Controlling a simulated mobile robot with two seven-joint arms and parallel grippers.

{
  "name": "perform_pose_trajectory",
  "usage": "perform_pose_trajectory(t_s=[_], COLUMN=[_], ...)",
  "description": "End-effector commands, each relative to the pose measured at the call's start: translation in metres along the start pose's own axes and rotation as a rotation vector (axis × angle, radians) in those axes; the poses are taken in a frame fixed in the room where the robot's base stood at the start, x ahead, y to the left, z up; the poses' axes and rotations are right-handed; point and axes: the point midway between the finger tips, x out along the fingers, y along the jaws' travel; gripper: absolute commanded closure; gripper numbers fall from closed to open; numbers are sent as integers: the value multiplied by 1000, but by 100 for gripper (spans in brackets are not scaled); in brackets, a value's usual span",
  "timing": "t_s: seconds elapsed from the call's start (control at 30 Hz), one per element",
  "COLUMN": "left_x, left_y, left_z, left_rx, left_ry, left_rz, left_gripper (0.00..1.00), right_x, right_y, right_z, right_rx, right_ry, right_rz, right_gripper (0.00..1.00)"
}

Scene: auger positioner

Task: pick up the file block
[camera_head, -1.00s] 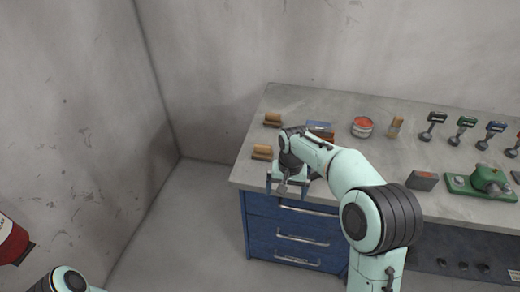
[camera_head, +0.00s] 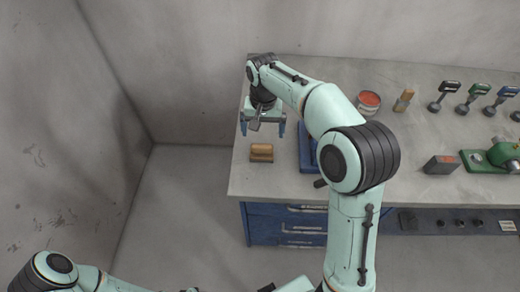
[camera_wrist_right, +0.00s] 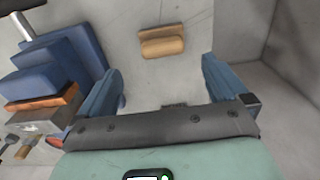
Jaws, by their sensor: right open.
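A small wooden block (camera_head: 261,153) with a rounded tan top lies on the grey bench near its left end; I take it for the file block. It also shows at the top of the right wrist view (camera_wrist_right: 162,42), beyond the fingers and apart from them. My right gripper (camera_head: 263,129) is open and empty above the bench, on the far side of this block. Its two blue fingers also show in the wrist view (camera_wrist_right: 162,68). A second similar block seen earlier is hidden behind my right gripper. My left gripper is out of view; only its arm shows at lower left.
A blue stepped object (camera_wrist_right: 60,65) stands beside the gripper, partly behind my right arm in the head view (camera_head: 308,148). A red-topped tin (camera_head: 368,102), several upright tools, a grey block (camera_head: 441,165) and a green device (camera_head: 490,160) stand further right. Blue drawers (camera_head: 290,225) lie below.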

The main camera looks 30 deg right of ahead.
Motion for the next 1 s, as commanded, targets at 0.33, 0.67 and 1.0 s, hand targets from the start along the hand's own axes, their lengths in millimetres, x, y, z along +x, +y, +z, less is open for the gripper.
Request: perform_pose_trajectory(t_s=[0.33, 0.67, 1.0], left_x=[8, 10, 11], left_y=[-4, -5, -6], left_z=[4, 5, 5], left_rx=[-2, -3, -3], left_ry=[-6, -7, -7], left_rz=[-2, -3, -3], left_gripper=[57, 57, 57], right_x=[45, 88, 96], right_y=[0, -1, -2], right_z=[0, -4, -4], right_rx=[1, 0, 0], right_ry=[-1, -3, 0], right_rz=[2, 3, 0], right_gripper=[0, 0, 0])
